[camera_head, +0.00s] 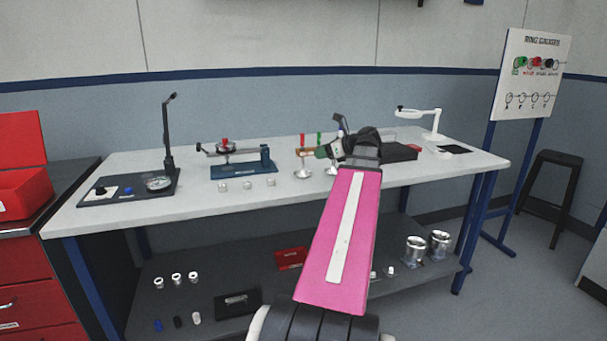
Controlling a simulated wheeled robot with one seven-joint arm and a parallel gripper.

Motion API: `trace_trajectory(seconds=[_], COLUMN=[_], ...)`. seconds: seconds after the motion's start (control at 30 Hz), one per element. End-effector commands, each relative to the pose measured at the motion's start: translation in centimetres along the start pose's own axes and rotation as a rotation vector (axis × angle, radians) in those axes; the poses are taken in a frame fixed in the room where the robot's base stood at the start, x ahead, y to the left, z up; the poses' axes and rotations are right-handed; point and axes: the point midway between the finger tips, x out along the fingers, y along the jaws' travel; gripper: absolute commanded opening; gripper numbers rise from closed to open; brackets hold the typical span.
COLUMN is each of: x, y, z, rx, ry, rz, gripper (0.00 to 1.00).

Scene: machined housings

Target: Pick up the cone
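No thing is plainly recognisable as the cone. A small silver piece with a flared foot (303,173) stands on the white worktable (120,211), left of my gripper. My gripper (350,146) is over the right half of the table, dark and seen from behind. Its fingertips are not clear, so I cannot tell if it is open or holds anything. A small green patch (321,152) shows at its left side.
A dial stand (168,150) and a blue bench fixture (245,170) stand left, with several small metal pieces in front. A dark box (400,152) and white magnifier lamp (432,122) are right. The lower shelf (330,315) holds cylinders (415,250) and a red box (291,258).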

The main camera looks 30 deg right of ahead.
Motion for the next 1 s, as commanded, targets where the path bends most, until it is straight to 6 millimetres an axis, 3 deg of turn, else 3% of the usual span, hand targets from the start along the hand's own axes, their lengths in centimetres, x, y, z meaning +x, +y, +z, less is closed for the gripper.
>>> trace_trajectory(seconds=[0.3,0.57,0.83,1.0], x=[4.3,6.0,9.6,10.1], y=[-0.2,-0.5,-0.8,-0.7], z=[-0.1,-0.5,-1.0,-1.0], rx=[-0.001,-0.001,-0.002,-0.003], ry=[0.002,0.002,0.002,0.002], rz=[-0.002,-0.004,-0.004,-0.005], gripper=[0.4,0.4,0.4,0.4])
